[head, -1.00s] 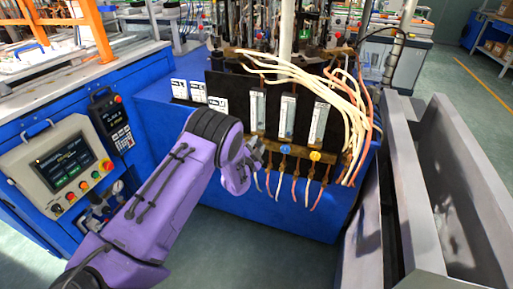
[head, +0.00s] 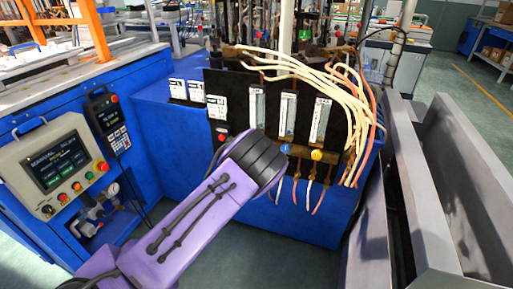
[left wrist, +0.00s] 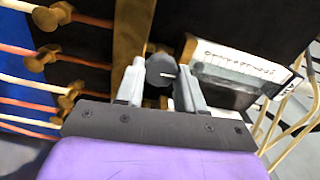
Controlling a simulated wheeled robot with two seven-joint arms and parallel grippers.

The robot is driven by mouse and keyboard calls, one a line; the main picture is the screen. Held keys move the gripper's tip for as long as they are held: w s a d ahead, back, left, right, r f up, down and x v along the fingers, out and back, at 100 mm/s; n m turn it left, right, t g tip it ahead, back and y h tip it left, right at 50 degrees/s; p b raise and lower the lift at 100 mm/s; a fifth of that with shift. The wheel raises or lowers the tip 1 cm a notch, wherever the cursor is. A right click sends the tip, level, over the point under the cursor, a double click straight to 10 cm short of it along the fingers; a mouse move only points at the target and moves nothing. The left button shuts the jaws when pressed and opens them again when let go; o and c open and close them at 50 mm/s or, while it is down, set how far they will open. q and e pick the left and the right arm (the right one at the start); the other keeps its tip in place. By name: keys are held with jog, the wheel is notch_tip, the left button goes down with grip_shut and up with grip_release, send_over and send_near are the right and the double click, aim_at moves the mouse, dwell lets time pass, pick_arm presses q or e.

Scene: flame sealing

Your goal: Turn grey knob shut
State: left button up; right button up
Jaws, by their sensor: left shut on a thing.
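The grey knob (left wrist: 160,70) is dark and round, with a short pale line on its face. It sits between the two fingers of my left gripper (left wrist: 160,88) in the left wrist view, and the gripper is shut on it. The pale line points toward the right of that view. In the head view my purple left arm reaches up to the front of the flow-meter panel and hides the grey knob and the gripper. My right gripper is not in view.
A blue knob (head: 285,148) and a yellow knob (head: 316,155) are right of my arm. Clear flow tubes (head: 288,114) stand above them. White and orange hoses (head: 340,80) drape over the panel. A control screen (head: 54,162) is at left.

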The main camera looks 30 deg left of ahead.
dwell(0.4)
pick_arm(q)
jog(key=o, duration=1)
jog(key=v, duration=1)
jog(key=shift+s, duration=0.3)
